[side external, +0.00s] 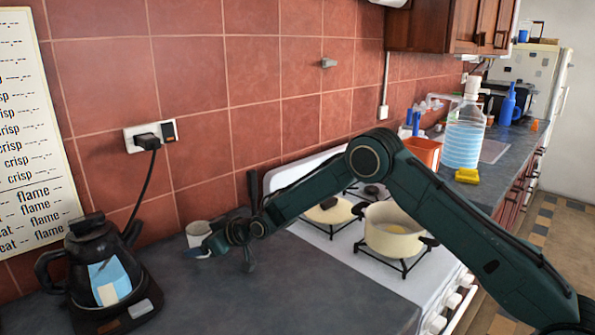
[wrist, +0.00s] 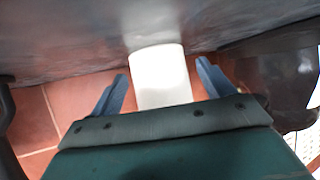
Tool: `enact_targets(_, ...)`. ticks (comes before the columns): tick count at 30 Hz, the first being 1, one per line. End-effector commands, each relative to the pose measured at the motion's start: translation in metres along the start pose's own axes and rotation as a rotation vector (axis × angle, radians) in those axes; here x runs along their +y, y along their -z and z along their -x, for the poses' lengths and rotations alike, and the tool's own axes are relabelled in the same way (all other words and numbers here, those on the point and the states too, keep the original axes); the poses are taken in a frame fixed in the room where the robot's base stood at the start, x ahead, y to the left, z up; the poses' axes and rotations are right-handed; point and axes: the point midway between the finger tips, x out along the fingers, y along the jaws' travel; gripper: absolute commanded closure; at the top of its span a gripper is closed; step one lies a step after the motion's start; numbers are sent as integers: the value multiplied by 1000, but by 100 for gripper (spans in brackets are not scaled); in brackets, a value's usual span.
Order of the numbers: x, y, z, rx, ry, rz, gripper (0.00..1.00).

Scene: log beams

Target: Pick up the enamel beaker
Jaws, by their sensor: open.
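The enamel beaker (side external: 198,232) is a small white cup standing upright on the dark counter near the tiled wall in the side view. In the wrist view the beaker (wrist: 161,78) lies between the two blue fingers, with a gap on each side. My gripper (side external: 203,250) is open and low over the counter, right at the beaker, and its fingers also show in the wrist view (wrist: 163,80). The gripper hides part of the beaker's lower side in the side view.
A dark kettle (side external: 100,270) stands on the counter (side external: 300,290) to the left. A stove (side external: 335,250) with a cream pot (side external: 392,232) and a pan is to the right. The tiled wall (side external: 215,110) is close behind the beaker. The front counter is clear.

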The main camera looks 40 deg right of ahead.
Motion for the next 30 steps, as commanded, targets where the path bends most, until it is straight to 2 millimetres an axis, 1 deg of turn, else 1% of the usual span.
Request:
enact_targets(15, 0, 0, 0, 0, 0, 0, 19)
enact_targets(20, 0, 0, 0, 0, 0, 0, 51)
enact_targets(21, 0, 0, 0, 0, 0, 0, 59)
enact_targets(23, 0, 0, 0, 0, 0, 0, 70)
enact_targets(30, 0, 1, 0, 2, 0, 0, 71)
